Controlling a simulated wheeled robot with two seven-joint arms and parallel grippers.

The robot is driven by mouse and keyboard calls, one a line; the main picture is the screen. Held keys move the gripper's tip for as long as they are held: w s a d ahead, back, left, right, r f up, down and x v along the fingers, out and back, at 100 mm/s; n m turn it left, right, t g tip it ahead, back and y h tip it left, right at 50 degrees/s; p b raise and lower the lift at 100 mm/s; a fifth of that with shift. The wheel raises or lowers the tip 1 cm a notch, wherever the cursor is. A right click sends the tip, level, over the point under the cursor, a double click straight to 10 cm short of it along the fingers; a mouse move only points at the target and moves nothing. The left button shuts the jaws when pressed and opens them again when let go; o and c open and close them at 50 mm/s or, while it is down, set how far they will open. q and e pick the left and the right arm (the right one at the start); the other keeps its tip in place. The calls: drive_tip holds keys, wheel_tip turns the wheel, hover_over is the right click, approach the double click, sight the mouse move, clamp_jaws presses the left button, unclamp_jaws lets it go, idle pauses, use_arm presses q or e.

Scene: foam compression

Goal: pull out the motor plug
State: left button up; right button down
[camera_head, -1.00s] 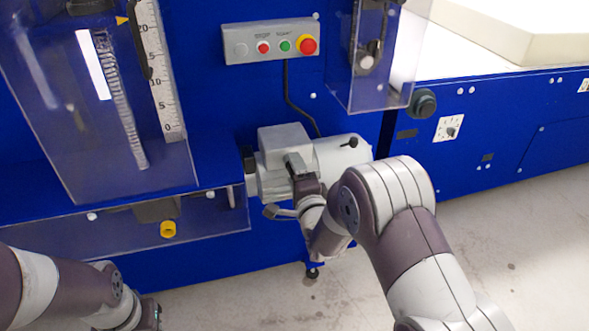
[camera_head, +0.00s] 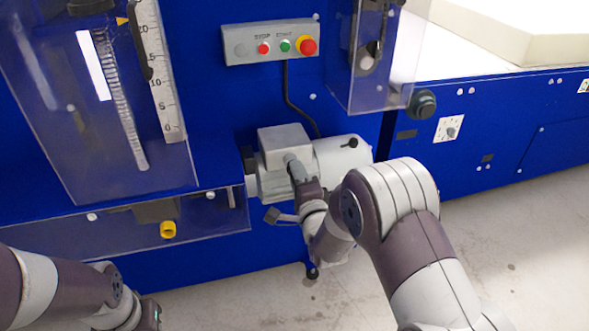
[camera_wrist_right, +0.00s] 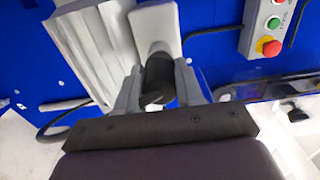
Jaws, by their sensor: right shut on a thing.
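The grey motor (camera_head: 335,158) is mounted low on the blue machine, with a box-shaped terminal housing (camera_head: 283,140) on its left part. The motor plug (camera_wrist_right: 158,76) is a dark cylinder with a grey collar, standing at the pale housing (camera_wrist_right: 153,20) in the right wrist view. My right gripper (camera_head: 302,184) is at the front of the housing. In the right wrist view my right gripper (camera_wrist_right: 157,88) is shut on the plug, one finger on each side. I cannot tell how deep the plug sits. My left gripper (camera_head: 150,314) is partly in view at the bottom left; its jaws are unclear.
A control box (camera_head: 270,43) with red and green buttons is above the motor, a black cable (camera_head: 288,95) running down from it. A clear guard (camera_head: 372,75) hangs to the upper right. A yellow fitting (camera_head: 168,230) is at left. The floor (camera_head: 530,250) is clear.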

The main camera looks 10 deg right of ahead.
drive_tip(key=shift+s+d+p, duration=0.1)
drive_tip(key=shift+s+p, duration=0.2)
drive_tip(key=shift+s, duration=2)
